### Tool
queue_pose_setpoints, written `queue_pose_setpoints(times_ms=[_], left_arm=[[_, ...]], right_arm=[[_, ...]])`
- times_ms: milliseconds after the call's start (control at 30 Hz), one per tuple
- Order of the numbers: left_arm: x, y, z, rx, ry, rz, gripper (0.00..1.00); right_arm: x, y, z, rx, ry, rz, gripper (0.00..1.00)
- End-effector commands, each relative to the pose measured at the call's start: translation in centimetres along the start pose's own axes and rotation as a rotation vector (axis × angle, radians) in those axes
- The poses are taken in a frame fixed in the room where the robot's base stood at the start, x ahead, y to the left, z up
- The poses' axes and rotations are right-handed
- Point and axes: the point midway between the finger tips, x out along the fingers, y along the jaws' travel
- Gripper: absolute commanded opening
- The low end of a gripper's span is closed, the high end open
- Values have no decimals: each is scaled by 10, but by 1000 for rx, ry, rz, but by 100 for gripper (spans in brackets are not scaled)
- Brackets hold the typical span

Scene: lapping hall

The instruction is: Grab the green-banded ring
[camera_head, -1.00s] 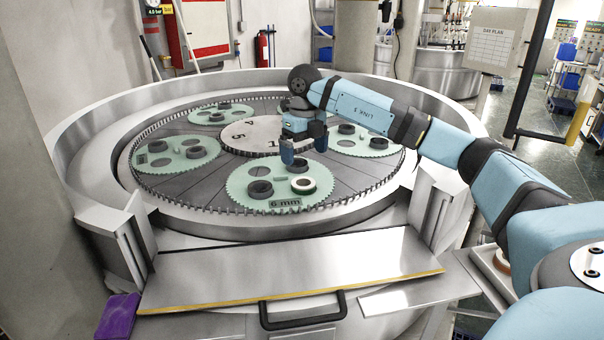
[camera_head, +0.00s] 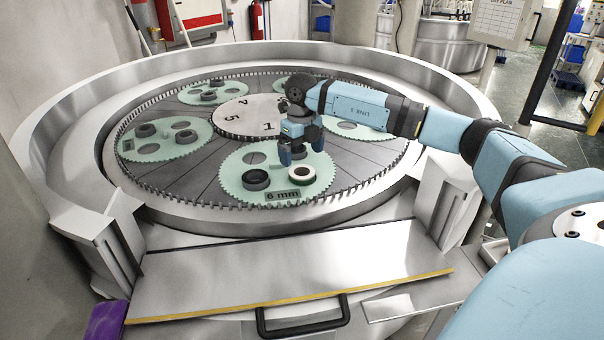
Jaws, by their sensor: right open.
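A pale ring (camera_head: 301,175) with a dark opening lies on the green "6 mm" carrier (camera_head: 235,172) at the front of the round lapping table. It stands out from the dark rings, but a green band on it is too small to make out for sure. A dark ring (camera_head: 256,180) lies to its left on the same carrier. My right gripper (camera_head: 301,153) points down with its blue fingers open, just behind and above the pale ring in the picture. Nothing shows between the fingers. My left gripper is out of view.
Other green carriers with dark rings, such as the left one (camera_head: 128,147), surround the numbered centre disc (camera_head: 240,125). A raised metal rim (camera_head: 60,195) encloses the table. A sloped metal panel (camera_head: 290,270) with a black handle (camera_head: 302,325) is in front.

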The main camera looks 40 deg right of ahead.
Motion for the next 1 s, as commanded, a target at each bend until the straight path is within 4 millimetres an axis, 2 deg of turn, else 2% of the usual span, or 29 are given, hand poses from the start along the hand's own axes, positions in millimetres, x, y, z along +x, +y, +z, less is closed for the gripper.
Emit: queue_pose_setpoints(times_ms=[167, 433, 733, 767, 900, 1000], left_arm=[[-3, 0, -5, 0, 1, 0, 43], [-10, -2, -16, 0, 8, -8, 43], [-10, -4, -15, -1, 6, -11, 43], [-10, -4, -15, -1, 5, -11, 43], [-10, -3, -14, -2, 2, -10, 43], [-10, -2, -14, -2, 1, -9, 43]], right_arm=[[11, 1, -1, 0, 1, 0, 100], [49, 4, -3, 0, 0, 1, 100], [56, 3, -3, 0, -1, 0, 100], [56, 3, -3, 0, -1, 0, 95], [56, 3, -3, 0, -1, 1, 63], [56, 3, -3, 0, -1, 1, 43]])
